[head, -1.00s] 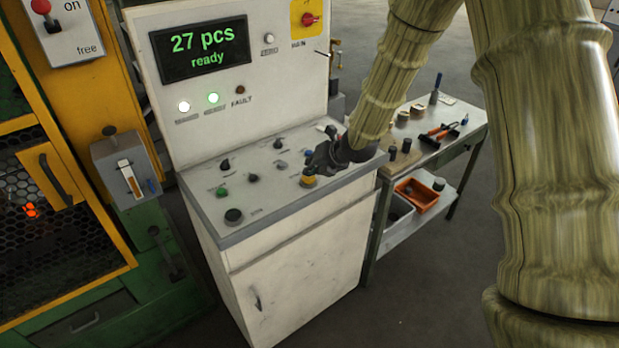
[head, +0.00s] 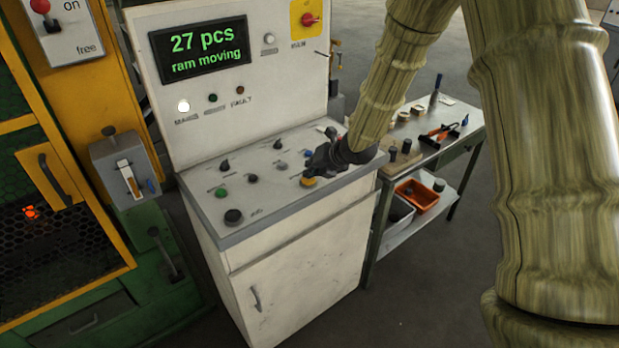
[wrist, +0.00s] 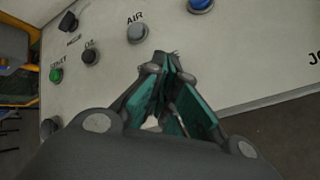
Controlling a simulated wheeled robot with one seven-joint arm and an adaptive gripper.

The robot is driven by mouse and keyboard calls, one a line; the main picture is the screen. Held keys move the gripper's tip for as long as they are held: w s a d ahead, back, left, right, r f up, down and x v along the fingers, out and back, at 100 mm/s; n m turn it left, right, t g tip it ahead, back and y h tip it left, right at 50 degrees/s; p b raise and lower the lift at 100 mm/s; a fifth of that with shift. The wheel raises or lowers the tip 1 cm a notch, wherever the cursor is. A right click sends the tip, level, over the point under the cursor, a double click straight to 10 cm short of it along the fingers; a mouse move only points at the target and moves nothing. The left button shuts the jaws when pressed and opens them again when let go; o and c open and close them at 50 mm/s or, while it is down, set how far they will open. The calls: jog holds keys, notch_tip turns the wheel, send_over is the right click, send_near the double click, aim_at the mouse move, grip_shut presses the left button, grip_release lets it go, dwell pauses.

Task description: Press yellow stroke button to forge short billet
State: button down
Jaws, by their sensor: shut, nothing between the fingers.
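The yellow stroke button (head: 308,181) is on the control desk's sloped top, near its right end. My gripper (head: 314,168) is shut and empty, with its tips at or just above that button. In the wrist view my gripper (wrist: 168,62) points at the panel, and the yellow button is hidden behind the fingers. The display (head: 200,48) reads "27 pcs ram moving". One white lamp (head: 183,106) is lit, and the lamp beside it (head: 212,98) is dark. A glowing orange billet (head: 31,212) shows behind the press's mesh guard.
A green button (head: 221,192), a large black knob (head: 233,216) and several small knobs share the panel. The press (head: 75,240) stands at left with a lever box (head: 128,170). A side table (head: 425,150) with tools stands right of the desk.

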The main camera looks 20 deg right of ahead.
jog(key=shift+r+p, duration=0.45)
jog(key=shift+r, duration=0.4)
notch_tip(320, 180, up, 5)
jog(key=p, duration=0.3)
dwell(0.8)
